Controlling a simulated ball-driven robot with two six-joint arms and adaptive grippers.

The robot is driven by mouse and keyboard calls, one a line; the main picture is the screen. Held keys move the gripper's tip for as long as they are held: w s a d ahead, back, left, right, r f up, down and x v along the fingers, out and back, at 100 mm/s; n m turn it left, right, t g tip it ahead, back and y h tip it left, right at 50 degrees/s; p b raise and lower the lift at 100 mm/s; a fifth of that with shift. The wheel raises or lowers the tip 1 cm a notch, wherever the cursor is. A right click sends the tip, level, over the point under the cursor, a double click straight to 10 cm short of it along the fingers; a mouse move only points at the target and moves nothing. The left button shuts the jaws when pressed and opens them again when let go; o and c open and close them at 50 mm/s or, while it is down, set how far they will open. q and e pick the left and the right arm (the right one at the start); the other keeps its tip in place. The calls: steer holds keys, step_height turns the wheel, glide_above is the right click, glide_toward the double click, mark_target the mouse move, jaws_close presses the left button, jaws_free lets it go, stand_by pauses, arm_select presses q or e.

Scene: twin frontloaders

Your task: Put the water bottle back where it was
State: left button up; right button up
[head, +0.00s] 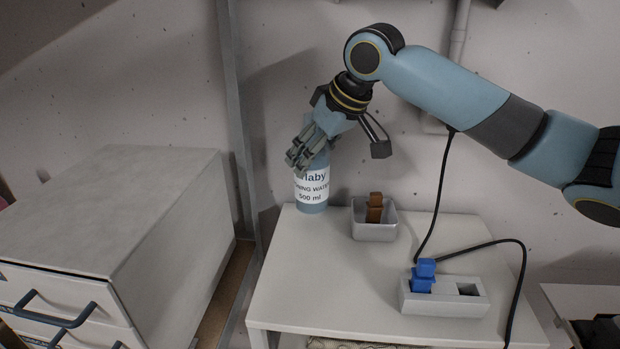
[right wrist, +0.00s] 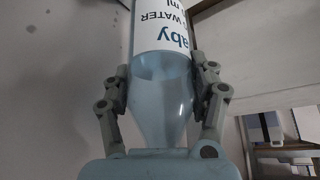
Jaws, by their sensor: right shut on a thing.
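The water bottle (head: 311,190) is blue and clear with a white label. It is upright at the back left of the white table (head: 330,270), and its base appears to be on the tabletop; I cannot tell whether it touches. My right gripper (head: 306,152) is shut on the upper part of the bottle from above and hides its neck. In the right wrist view the two fingers of the gripper (right wrist: 160,100) lie along both sides of the bottle (right wrist: 160,75), its tapered top toward the palm. My left gripper is not in view.
A small grey bin (head: 375,228) with a brown block (head: 375,207) stands just right of the bottle. A white power strip (head: 444,300) with a blue plug (head: 423,276) sits front right. A drawer cabinet (head: 120,220) stands left, across a gap. The table's middle is clear.

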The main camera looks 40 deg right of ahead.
mark_target(312, 174)
step_height(312, 174, down, 4)
steer(key=shift+w+r, duration=0.1)
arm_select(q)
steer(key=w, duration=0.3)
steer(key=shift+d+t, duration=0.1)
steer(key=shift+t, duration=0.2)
arm_select(e)
steer(key=o, duration=1.6)
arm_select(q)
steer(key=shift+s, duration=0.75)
